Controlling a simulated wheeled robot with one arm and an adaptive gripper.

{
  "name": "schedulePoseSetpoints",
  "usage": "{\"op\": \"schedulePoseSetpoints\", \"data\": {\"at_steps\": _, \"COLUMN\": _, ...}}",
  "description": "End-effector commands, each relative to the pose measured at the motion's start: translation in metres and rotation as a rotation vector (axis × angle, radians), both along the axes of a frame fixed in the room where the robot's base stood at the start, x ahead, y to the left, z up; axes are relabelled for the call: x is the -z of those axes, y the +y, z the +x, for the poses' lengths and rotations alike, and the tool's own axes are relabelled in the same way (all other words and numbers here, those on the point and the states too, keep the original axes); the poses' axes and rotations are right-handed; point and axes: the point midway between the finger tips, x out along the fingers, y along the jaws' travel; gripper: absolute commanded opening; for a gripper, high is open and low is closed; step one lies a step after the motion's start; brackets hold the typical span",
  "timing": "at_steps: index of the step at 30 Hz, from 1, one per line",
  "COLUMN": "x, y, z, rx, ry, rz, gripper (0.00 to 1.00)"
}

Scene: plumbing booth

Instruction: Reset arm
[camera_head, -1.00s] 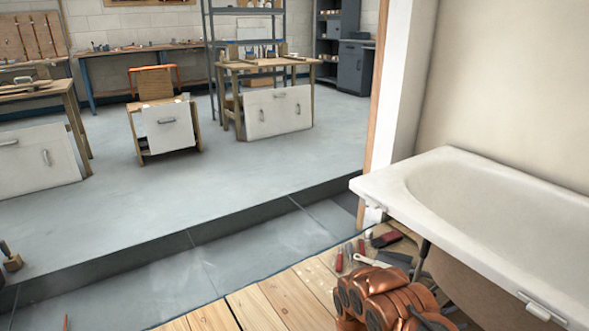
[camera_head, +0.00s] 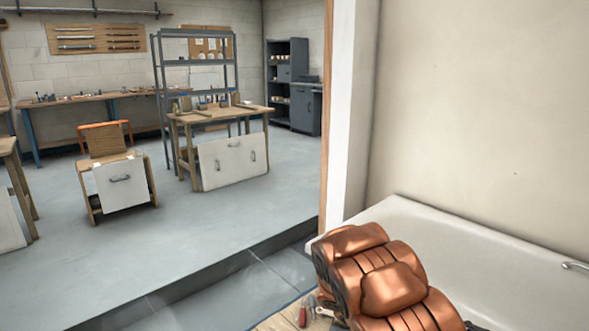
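My arm (camera_head: 385,275), with copper-coloured rounded links and dark joints, rises from the bottom edge right of centre. It covers part of the near end of the white bathtub (camera_head: 480,255). My gripper cannot be made out in this view. Whether it holds anything is not shown.
A wall post (camera_head: 345,120) stands behind the tub's left end. Red-handled tools (camera_head: 302,316) lie on wooden boards (camera_head: 275,322) below my arm. Across the open grey floor (camera_head: 215,240) stand a workbench (camera_head: 222,114), a small cabinet (camera_head: 122,185) and a metal shelf (camera_head: 195,65).

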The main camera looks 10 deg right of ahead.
Motion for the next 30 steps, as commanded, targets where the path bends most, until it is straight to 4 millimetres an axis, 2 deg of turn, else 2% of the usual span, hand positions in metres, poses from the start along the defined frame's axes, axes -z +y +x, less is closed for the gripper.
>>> {"op": "schedulePoseSetpoints", "data": {"at_steps": 1, "x": -0.023, "y": 0.005, "z": -0.009, "rx": 0.025, "ry": -0.033, "rz": 0.021, "gripper": 0.40}}
{"op": "schedulePoseSetpoints", "data": {"at_steps": 9, "x": -0.078, "y": 0.036, "z": -0.056, "rx": 0.153, "ry": -0.173, "rz": 0.157, "gripper": 0.40}}
{"op": "schedulePoseSetpoints", "data": {"at_steps": 21, "x": -0.145, "y": 0.099, "z": -0.111, "rx": 0.300, "ry": -0.387, "rz": 0.395, "gripper": 0.40}}
{"op": "schedulePoseSetpoints", "data": {"at_steps": 30, "x": -0.191, "y": 0.154, "z": -0.140, "rx": 0.371, "ry": -0.549, "rz": 0.601, "gripper": 0.40}}
